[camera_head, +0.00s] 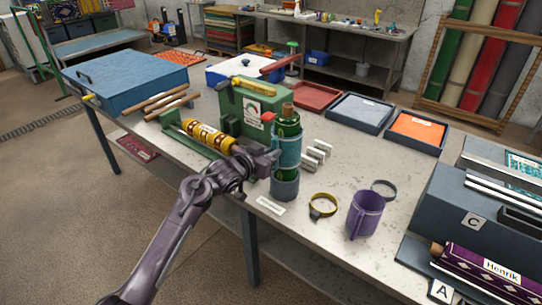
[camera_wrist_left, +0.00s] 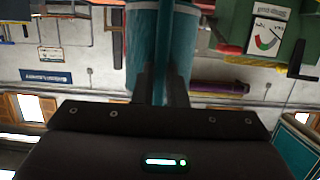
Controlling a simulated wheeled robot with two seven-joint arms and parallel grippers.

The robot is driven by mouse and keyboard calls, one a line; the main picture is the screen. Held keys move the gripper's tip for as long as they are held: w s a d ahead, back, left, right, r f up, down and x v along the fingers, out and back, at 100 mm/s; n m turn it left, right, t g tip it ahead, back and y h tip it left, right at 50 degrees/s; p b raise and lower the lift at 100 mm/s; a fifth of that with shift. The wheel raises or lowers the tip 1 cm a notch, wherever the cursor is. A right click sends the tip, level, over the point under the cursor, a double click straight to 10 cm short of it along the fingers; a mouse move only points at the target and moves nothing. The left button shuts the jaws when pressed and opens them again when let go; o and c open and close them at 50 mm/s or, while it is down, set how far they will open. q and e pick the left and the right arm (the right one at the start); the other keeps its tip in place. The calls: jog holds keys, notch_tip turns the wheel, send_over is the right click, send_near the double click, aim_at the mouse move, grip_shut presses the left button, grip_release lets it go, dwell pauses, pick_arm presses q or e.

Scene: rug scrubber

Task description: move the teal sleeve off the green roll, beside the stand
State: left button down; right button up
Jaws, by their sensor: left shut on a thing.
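The green roll (camera_head: 288,128) stands upright in a dark grey-blue cup-like stand (camera_head: 285,188) on the table. Its brown top end shows above. The teal sleeve (camera_head: 288,152) is around the middle of the roll, above the stand, with some green showing between sleeve and stand. My left gripper (camera_head: 273,160) comes from the left and is shut on the teal sleeve. In the left wrist view the sleeve (camera_wrist_left: 160,35) fills the space at the fingertips; the roll is not clearly seen there. My right gripper is not in view.
A green machine (camera_head: 238,110) and a yellow roll (camera_head: 208,136) are close behind and left. Small grey blocks (camera_head: 316,155), a yellow ring clamp (camera_head: 323,206), another ring (camera_head: 384,188) and a purple mug (camera_head: 364,214) are to the right. Bare tabletop lies between blocks and rings.

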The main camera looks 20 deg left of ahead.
pick_arm(q)
notch_tip(320, 180, up, 24)
jog(key=p, duration=1.3)
dwell(1.3)
jog(key=shift+f, duration=0.1)
